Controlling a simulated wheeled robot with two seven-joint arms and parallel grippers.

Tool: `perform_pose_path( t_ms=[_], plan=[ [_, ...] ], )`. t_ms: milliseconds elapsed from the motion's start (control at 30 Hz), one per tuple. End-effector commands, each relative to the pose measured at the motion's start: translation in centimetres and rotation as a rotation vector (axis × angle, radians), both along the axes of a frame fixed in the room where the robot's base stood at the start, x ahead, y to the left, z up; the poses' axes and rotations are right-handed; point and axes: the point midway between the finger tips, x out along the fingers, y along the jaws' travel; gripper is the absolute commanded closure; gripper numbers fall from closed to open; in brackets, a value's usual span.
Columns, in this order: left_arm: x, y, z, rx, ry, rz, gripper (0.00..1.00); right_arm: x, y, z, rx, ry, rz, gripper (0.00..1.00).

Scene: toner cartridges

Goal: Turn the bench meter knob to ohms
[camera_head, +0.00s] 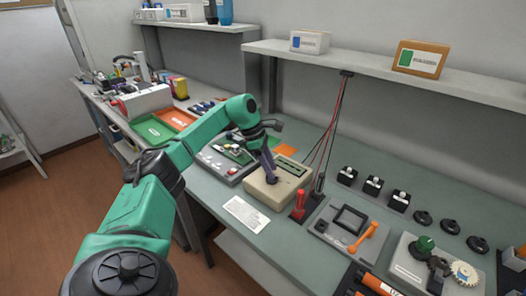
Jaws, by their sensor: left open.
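The bench meter (285,186) is a beige box with a dark display strip on its sloped top, standing on the grey-green bench. My left arm comes in from the left, and its left gripper (270,178) points down at the meter's face. The fingertips are at or just above the dark knob area on the left part of the face. The gripper covers the knob, so its pointer and the ohms mark cannot be read. Whether the fingers touch the knob cannot be told. My right gripper is not in view.
A white card (246,214) lies in front of the meter. A red-handled lever (299,202) and a grey panel with an orange handle (363,238) stand to the right. Red and black leads (331,130) hang behind. A circuit board fixture (228,158) is left of the meter.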

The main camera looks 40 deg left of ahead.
Motion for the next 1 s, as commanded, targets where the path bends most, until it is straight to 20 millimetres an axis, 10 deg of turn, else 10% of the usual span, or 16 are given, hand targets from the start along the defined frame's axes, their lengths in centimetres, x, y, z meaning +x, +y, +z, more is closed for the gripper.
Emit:
perform_pose_path(
  t_ms=[500,1000],
  plan=[
    [-2.4,4.2,11.8,0.0,-0.006,0.001,0.57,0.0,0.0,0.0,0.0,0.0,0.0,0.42],
    [-2.6,4.5,12.4,0.0,-0.002,0.001,0.57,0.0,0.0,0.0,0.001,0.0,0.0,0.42]
  ],
)
